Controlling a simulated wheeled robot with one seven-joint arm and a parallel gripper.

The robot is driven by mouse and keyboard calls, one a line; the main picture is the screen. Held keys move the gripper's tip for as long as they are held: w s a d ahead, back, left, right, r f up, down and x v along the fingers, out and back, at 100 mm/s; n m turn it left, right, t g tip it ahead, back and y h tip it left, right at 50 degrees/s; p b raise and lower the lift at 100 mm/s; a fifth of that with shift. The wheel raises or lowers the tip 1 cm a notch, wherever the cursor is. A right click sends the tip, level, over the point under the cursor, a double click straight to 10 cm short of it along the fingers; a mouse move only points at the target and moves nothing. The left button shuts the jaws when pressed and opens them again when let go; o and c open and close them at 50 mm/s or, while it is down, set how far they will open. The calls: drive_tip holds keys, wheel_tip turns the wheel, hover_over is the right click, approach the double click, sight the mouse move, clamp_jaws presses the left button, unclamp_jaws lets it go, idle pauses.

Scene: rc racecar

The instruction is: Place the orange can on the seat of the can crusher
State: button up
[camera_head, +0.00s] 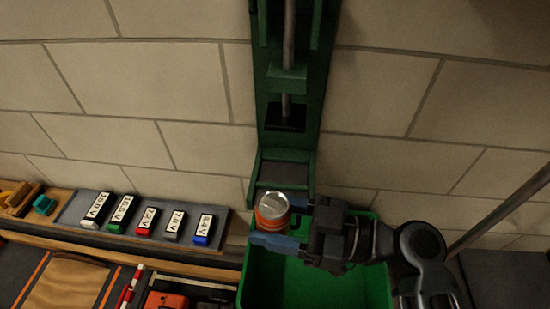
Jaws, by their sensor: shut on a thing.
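The orange can (272,212) has a silver top and stands upright in my gripper (285,222). My gripper comes in from the right and is shut on the can, with its blue fingers around the can's sides. The green can crusher (291,100) is fixed to the brick wall in the middle of the view. Its seat (283,172) is the dark recess at its lower end, just above the can in the picture. The can appears in front of the seat's lower edge; I cannot tell the gap between them.
A green bin (318,275) lies below the crusher and under my gripper. To the left, a shelf holds several labelled battery blocks (146,222). A workbench with an orange item (166,301) and a red-and-white stick (131,287) is at the lower left. The wall (430,90) right of the crusher is clear.

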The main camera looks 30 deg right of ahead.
drive_tip(key=w+d, duration=0.3)
drive_tip(key=w, duration=0.1)
drive_tip(key=w+d+p, duration=0.1)
drive_tip(key=w+d, duration=0.2)
drive_tip(key=w, duration=0.2)
drive_tip(key=w+d, duration=0.3)
drive_tip(key=w, duration=0.2)
drive_tip(key=shift+w+d+f, duration=0.1)
drive_tip(key=shift+d, duration=0.2)
drive_tip(key=shift+f, duration=1.6)
drive_tip(key=shift+f, duration=0.2)
drive_tip(key=o, duration=1)
drive_tip(key=shift+r, duration=0.1)
drive_tip(key=shift+r, duration=0.15)
drive_tip(key=b+v, duration=0.1)
drive_tip(key=v, duration=1.1)
